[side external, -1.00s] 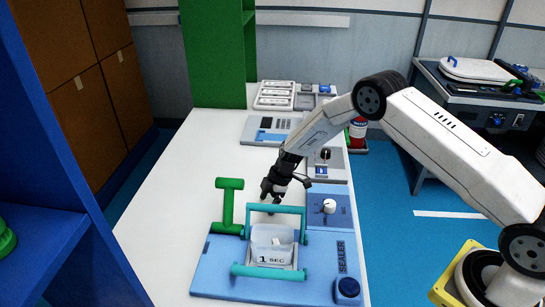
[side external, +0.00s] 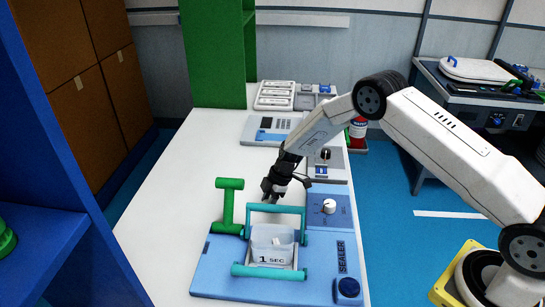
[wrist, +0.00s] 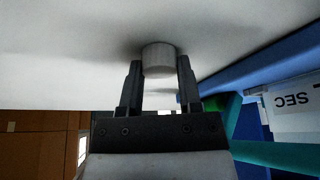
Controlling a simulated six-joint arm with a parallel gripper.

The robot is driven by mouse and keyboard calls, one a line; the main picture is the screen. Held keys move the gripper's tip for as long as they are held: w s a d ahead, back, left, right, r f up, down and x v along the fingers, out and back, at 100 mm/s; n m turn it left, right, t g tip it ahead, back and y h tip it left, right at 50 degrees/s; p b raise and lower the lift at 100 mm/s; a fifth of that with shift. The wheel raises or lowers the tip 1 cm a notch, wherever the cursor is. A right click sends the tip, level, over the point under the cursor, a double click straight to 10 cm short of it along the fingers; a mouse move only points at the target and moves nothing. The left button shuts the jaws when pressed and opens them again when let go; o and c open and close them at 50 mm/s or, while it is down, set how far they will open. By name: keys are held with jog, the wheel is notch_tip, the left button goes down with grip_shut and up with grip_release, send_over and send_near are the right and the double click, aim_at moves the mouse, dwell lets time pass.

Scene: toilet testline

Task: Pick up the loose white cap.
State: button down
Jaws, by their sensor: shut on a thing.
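The loose white cap (wrist: 158,60) is a short pale cylinder in the wrist view, between the tips of my fingers, beside the white table surface (wrist: 60,50). My gripper (wrist: 159,72) is shut on it, with one dark finger on each side. In the side external view my gripper (side external: 270,196) points down at the white table (side external: 165,215), just behind the teal handle of the sealer. The cap cannot be made out there; it is too small or hidden by the fingers.
The blue sealer (side external: 220,270) with its teal frame (side external: 275,208) and a clear bin marked "1 SEC" (side external: 272,247) stands close in front of my gripper. A green handle (side external: 228,205) is to the left. A white knob (side external: 329,206) is to the right. The table's left side is clear.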

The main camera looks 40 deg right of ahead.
jog(key=shift+r, duration=0.1)
jog(key=shift+r, duration=0.8)
jog(key=shift+s+d+r, duration=0.15)
jog(key=shift+s+r, duration=1.7)
jog(key=shift+s, duration=0.5)
jog(key=shift+s+d+r, duration=0.2)
jog(key=shift+s+r, duration=1.7)
jog(key=shift+s, duration=0.4)
jog(key=shift+s+d+r, duration=0.15)
jog(key=shift+s+r, duration=1.7)
jog(key=shift+s, duration=0.5)
